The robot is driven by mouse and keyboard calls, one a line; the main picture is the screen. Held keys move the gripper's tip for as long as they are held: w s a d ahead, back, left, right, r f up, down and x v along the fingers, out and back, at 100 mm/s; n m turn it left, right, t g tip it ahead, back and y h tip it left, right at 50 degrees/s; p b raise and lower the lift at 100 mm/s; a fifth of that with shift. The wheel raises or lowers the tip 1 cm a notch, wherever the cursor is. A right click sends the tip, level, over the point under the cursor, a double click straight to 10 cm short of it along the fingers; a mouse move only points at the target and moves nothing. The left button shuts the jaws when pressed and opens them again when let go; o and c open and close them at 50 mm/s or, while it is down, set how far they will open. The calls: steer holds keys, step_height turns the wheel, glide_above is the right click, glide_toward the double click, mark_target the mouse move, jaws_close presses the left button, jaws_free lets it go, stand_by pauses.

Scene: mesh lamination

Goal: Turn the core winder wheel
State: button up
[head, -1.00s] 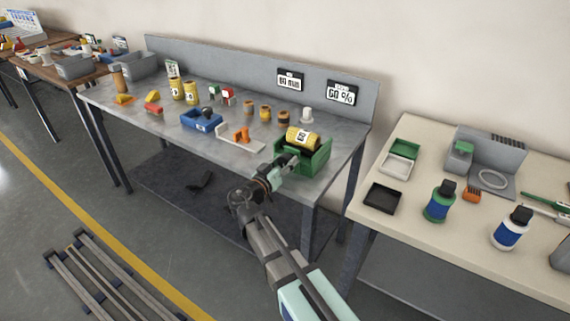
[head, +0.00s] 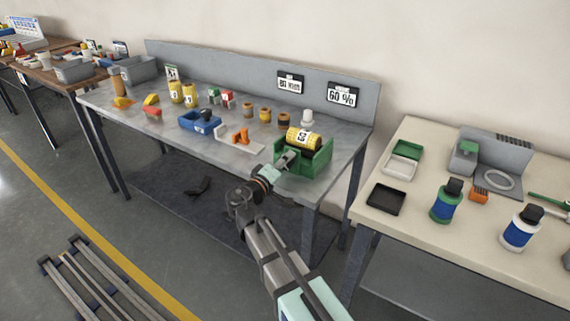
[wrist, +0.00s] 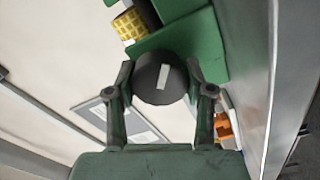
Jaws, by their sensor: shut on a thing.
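The core winder is a green box (head: 318,166) with a yellow roll (head: 304,138) in it, near the right front corner of the grey workbench (head: 240,158). In the wrist view, the dark round wheel (wrist: 160,78) with a pale bar mark sits on the green box wall (wrist: 190,40). My gripper (wrist: 162,90) has one finger on each side of the wheel and is shut on it. The pale bar stands nearly upright, tilted slightly. In the head view my gripper (head: 284,158) is at the box's front left side, and the wheel is hidden there.
An orange part on a white stand (head: 240,138) and a blue bin (head: 202,121) are left of the winder. Yellow rolls and small spools stand behind. A cream table (head: 425,225) with bottles (head: 448,202) is at the right.

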steer(key=shift+n, duration=0.7)
steer(key=o, duration=1.2)
steer(key=v, duration=1.2)
steer(key=shift+r, duration=0.1)
